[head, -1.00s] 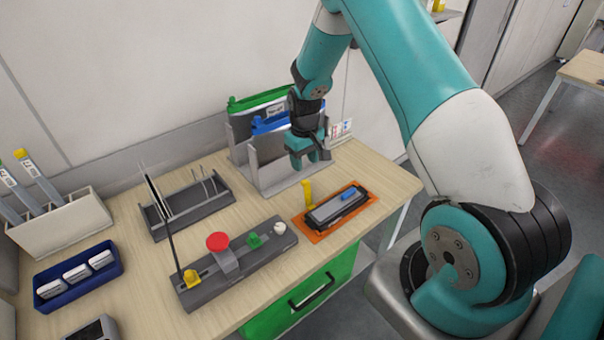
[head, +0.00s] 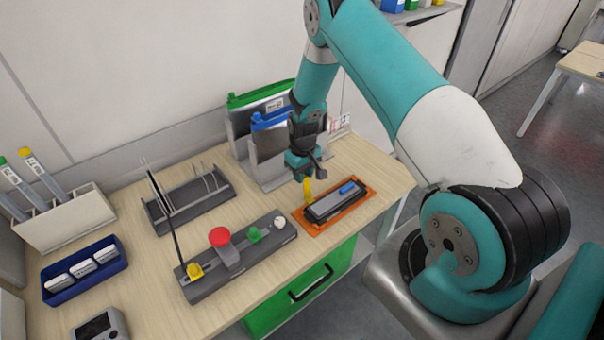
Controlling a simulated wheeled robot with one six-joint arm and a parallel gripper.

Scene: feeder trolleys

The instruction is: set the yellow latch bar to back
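The yellow latch bar (head: 308,188) stands up at the left end of an orange-framed tray (head: 328,224) on the wooden table, in the head view. The tray holds a dark grey block (head: 330,206) with a small blue piece on top. My gripper (head: 306,176) points down at the top of the latch bar. Its fingers overlap the bar's upper end in the picture. I cannot tell whether they touch it or whether they are closed. The bar's upper end is partly hidden by the gripper.
A grey slide panel (head: 208,287) with a red button (head: 219,237) and yellow, green and white knobs lies to the left. Grey holders with green-topped and blue-topped folders (head: 272,122) stand behind my gripper. A wire rack (head: 190,205) and blue tray (head: 75,293) are further left.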

